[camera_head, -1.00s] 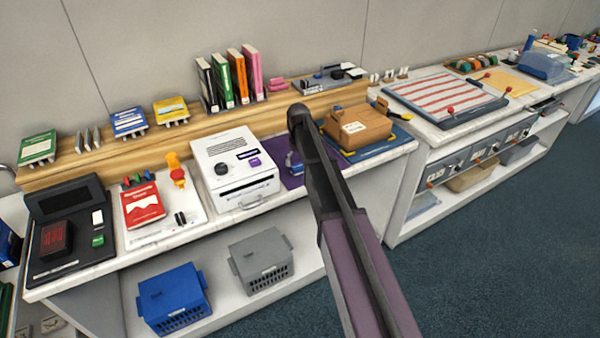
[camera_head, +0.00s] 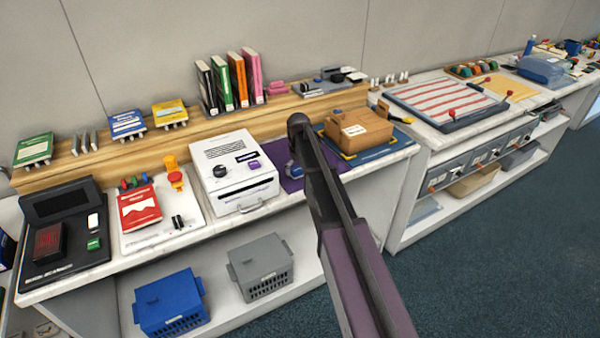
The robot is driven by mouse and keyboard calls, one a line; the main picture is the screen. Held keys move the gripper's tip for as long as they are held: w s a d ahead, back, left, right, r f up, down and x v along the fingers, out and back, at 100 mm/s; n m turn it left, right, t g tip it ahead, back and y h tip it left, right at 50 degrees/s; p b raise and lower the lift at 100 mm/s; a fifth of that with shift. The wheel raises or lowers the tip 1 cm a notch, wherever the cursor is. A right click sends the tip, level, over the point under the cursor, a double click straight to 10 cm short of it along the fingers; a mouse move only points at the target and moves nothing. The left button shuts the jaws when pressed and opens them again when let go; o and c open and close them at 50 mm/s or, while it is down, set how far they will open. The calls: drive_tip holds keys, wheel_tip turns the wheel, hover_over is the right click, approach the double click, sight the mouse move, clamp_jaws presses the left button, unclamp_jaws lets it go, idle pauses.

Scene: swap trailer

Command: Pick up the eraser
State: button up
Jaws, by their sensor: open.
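I cannot single out the eraser with certainty. A small pink block (camera_head: 277,87) lies on the raised wooden shelf, right of the upright books, and may be it. A small white block (camera_head: 93,222) on the black stand at the left is another possibility. My arm (camera_head: 335,210) reaches up from the bottom right over the counter, its dark upper end in front of the purple mat. My gripper does not show; no fingers or fingertips can be made out.
A white machine (camera_head: 235,170) and a cardboard box (camera_head: 357,128) stand on the counter. Upright books (camera_head: 237,80) stand on the wooden shelf (camera_head: 75,168). Blue (camera_head: 170,300) and grey (camera_head: 260,265) baskets sit on the lower shelf. The blue floor (camera_head: 480,270) at right is clear.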

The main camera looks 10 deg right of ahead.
drive_tip(key=c, duration=0.9)
drive_tip(key=shift+c, duration=0.2)
drive_tip(key=shift+r, duration=0.15)
wheel_tip(320, 180, up, 3)
drive_tip(key=p, duration=0.3)
drive_tip(key=s+r+p, duration=0.1)
drive_tip(key=s+p, duration=0.1)
drive_tip(key=s, duration=1.4)
drive_tip(key=shift+r, duration=0.35)
drive_tip(key=o, duration=0.6)
drive_tip(key=c, duration=0.5)
